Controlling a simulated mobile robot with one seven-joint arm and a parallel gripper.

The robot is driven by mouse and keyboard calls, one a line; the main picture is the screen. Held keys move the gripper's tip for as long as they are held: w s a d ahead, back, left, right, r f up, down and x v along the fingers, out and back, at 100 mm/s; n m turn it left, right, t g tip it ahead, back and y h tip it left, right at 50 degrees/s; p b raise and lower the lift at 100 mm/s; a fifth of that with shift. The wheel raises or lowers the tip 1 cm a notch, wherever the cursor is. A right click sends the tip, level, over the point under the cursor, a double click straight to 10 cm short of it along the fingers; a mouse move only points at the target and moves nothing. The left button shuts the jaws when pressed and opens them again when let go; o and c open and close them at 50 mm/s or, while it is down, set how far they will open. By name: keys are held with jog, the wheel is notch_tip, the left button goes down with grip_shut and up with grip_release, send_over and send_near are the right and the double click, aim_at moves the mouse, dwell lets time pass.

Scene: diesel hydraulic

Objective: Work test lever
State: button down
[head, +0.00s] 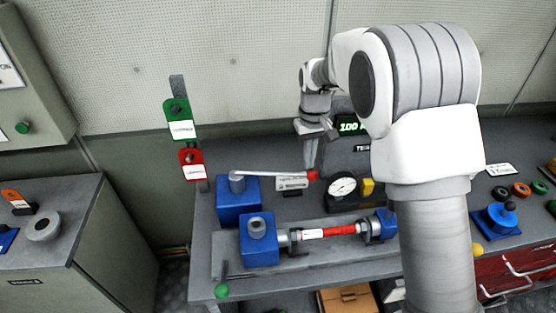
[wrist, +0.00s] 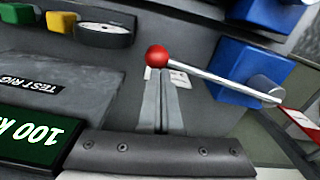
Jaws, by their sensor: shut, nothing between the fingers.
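The test lever is a pale metal rod (head: 270,173) with a red ball knob (head: 312,175) at its right end. Its left end joins a grey post on a blue block (head: 238,205). My gripper (head: 311,164) points down at the knob end of the lever, shut and empty. In the wrist view, the closed fingertips (wrist: 160,72) reach right up to the red knob (wrist: 157,56), and the rod (wrist: 215,80) runs right to the blue block (wrist: 245,73). I cannot tell whether the fingers touch the knob.
A dial gauge (head: 342,187) with a yellow block (head: 367,187) stands right of the knob. A green display (head: 350,127) reading 100 is behind. In front, a red hose (head: 341,229) runs between blue blocks. A post with green (head: 178,121) and red tags (head: 191,164) stands left.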

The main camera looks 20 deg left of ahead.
notch_tip(320, 180, up, 10)
jog(key=p, duration=0.7)
jog(key=shift+f, duration=0.1)
dwell(0.3)
jog(key=shift+f+b, duration=3.4)
jog(key=shift+f, duration=1.8)
notch_tip(320, 180, up, 11)
jog(key=p, duration=0.7)
jog(key=shift+f, duration=0.15)
notch_tip(320, 180, up, 5)
jog(key=p, duration=0.3)
